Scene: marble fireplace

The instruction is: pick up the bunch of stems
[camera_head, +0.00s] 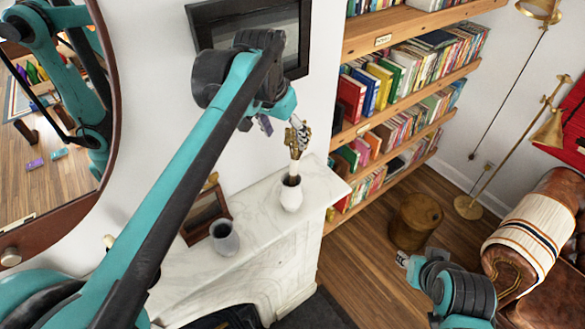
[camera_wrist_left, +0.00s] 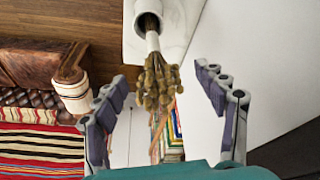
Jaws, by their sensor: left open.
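The bunch of stems (camera_head: 293,152), brownish-gold heads on a pale stalk, stands upright in a white vase (camera_head: 291,197) on the mantel. My left gripper (camera_head: 282,127) is open at the top of the bunch. In the left wrist view the bunch (camera_wrist_left: 158,83) appears between the two spread fingers of the left gripper (camera_wrist_left: 160,80), with visible gaps on both sides. The white vase (camera_wrist_left: 172,14) shows at the top there. My right gripper (camera_head: 403,259) is low at the right, away from the mantel; its fingers are too small to read.
The white marble mantel (camera_head: 262,231) also holds a grey cup (camera_head: 224,238) and a wooden frame (camera_head: 205,212). A round mirror (camera_head: 50,150) and a dark picture frame (camera_head: 302,40) hang on the wall. A bookshelf (camera_head: 400,100) stands to the right, beyond the mantel's end.

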